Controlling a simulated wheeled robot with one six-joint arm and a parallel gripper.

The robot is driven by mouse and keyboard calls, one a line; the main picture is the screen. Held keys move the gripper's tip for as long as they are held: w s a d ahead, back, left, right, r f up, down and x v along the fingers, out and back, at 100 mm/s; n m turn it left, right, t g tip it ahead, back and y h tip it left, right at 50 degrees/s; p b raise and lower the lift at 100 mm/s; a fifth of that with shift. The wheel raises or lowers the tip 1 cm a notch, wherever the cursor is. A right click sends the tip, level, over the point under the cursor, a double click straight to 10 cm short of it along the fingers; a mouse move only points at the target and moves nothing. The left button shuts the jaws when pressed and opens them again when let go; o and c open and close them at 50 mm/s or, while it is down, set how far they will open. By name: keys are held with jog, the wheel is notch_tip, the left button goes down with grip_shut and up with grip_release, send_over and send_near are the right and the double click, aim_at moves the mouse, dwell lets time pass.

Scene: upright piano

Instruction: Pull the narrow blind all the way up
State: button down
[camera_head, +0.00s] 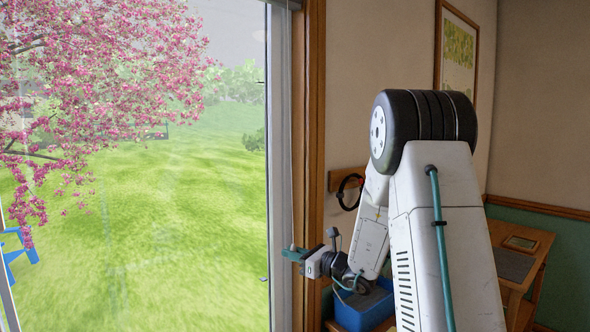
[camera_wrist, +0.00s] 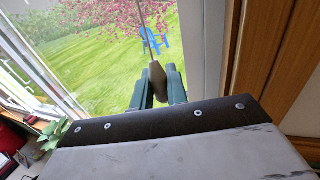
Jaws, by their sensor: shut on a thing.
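My gripper (camera_head: 292,253) is at the right side of the window frame in the head view. In the wrist view, my gripper (camera_wrist: 160,88) has its two green fingers on either side of a small tan cord pull (camera_wrist: 157,75), and it is shut on it. A thin cord (camera_wrist: 146,38) runs upward from the pull. The narrow blind itself cannot be made out in either view; the window glass (camera_head: 140,200) is uncovered where I see it.
A wooden window frame (camera_head: 314,120) stands right beside my gripper. A blue bin (camera_head: 362,308) is below my arm. A wooden desk (camera_head: 535,245) stands at the right. A plant (camera_wrist: 54,132) shows at the lower left of the wrist view.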

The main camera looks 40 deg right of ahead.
jog(key=shift+f, duration=1.05)
notch_tip(320, 180, down, 9)
notch_tip(320, 180, down, 9)
dwell(0.5)
jog(key=shift+f, duration=1.5)
jog(key=c, duration=1.2)
grip_release()
jog(key=shift+r, duration=0.15)
jog(key=shift+c, duration=0.2)
